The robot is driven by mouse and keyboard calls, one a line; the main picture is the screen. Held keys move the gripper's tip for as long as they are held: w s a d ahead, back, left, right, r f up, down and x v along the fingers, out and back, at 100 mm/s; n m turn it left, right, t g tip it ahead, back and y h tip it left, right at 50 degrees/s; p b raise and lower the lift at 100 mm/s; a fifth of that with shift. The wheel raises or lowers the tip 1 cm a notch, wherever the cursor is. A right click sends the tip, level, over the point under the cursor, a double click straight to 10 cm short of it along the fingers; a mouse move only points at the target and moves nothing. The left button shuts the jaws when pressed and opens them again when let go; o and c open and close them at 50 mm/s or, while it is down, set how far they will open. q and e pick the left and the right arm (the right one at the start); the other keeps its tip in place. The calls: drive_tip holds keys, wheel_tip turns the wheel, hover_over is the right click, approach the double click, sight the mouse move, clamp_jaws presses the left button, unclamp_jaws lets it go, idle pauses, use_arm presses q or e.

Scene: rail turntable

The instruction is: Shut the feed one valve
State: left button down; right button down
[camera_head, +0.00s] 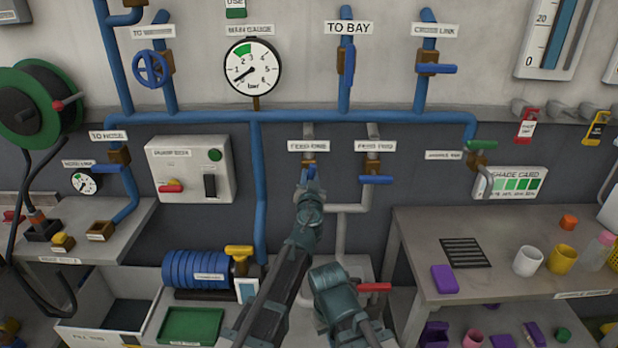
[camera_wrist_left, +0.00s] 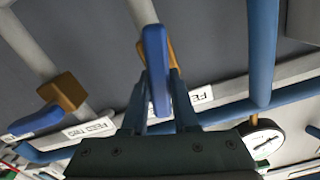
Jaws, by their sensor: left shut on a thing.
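The feed one valve has a brown body (camera_head: 309,158) below the FEED ONE label, with a short blue lever that my left gripper (camera_head: 311,178) mostly covers. In the left wrist view the blue lever (camera_wrist_left: 155,55) stands between the two fingers of my left gripper (camera_wrist_left: 158,95), which is shut on it. There the lever looks roughly in line with its grey pipe (camera_wrist_left: 142,12). The brown body (camera_wrist_left: 168,52) is partly hidden behind the lever. My right gripper is not in view.
The feed two valve (camera_head: 376,180), its lever crosswise to its pipe, is close on the right. A blue header pipe (camera_head: 270,117) runs above, under the main gauge (camera_head: 252,67). A grey switch box (camera_head: 190,168) is on the left, a workbench (camera_head: 420,240) on the right.

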use_arm(q)
drive_tip(key=m, duration=0.3)
drive_tip(key=shift+d+f+m, duration=0.1)
drive_tip(key=shift+d+m, duration=0.05)
drive_tip(key=shift+m, duration=0.25)
drive_tip(key=m, duration=0.3)
drive_tip(key=shift+d+f+m, duration=0.15)
drive_tip(key=shift+m, duration=0.15)
drive_tip(key=m, duration=0.3)
drive_tip(key=shift+f+m+b, duration=0.15)
drive_tip(key=shift+m+b, duration=0.15)
drive_tip(key=shift+b, duration=0.05)
drive_tip(key=shift+d+f+m, duration=0.1)
drive_tip(key=shift+f+m, duration=0.05)
drive_tip(key=shift+m, duration=1.65)
drive_tip(key=shift+s, duration=0.1)
drive_tip(key=c, duration=0.7)
unclamp_jaws()
